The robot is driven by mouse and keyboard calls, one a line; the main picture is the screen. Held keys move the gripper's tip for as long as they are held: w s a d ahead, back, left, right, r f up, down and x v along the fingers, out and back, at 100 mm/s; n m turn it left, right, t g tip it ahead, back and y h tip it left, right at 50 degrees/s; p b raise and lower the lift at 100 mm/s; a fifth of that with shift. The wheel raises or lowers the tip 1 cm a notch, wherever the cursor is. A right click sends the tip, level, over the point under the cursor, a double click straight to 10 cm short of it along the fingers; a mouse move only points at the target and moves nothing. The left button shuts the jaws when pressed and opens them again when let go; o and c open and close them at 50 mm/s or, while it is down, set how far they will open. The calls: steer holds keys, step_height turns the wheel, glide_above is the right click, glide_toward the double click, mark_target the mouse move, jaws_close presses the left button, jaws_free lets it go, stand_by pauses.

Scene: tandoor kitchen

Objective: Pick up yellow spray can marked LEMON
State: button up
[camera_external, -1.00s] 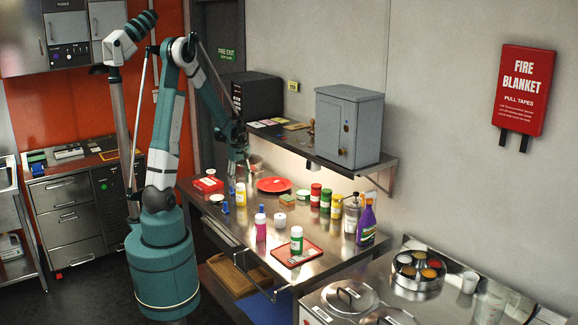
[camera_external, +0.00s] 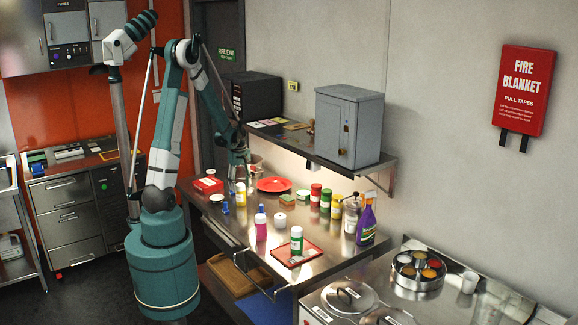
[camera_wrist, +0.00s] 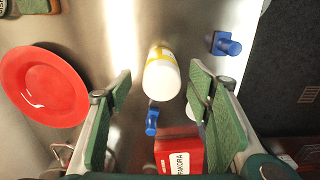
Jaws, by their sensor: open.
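A white-capped can with a yellow label (camera_external: 241,197) stands upright on the steel table, at its left side in the external view. In the wrist view this can (camera_wrist: 160,75) shows from above, white top toward me, with a band of yellow; I cannot read LEMON on it. My gripper (camera_wrist: 165,90) is open and empty, its green-padded fingers on either side of the can's line, apart from it. In the external view my gripper (camera_external: 240,174) is just above the can. Another yellow container (camera_external: 336,206) stands further right among the jars; its label is unreadable.
A red box marked PAKORA (camera_wrist: 180,152) and a small blue object (camera_wrist: 152,122) are close to the can. A second blue object (camera_wrist: 226,44) and a red plate (camera_wrist: 42,88) flank it. A shelf (camera_external: 345,168) overhangs the table's back.

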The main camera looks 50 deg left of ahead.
mark_target(241, 193)
steer(key=shift+f, duration=0.1)
steer(key=shift+s+d+f+p, duration=0.1)
steer(key=shift+f+p, duration=0.2)
steer(key=shift+f, duration=2.25)
steer(key=shift+c, duration=0.5)
steer(key=c, duration=1)
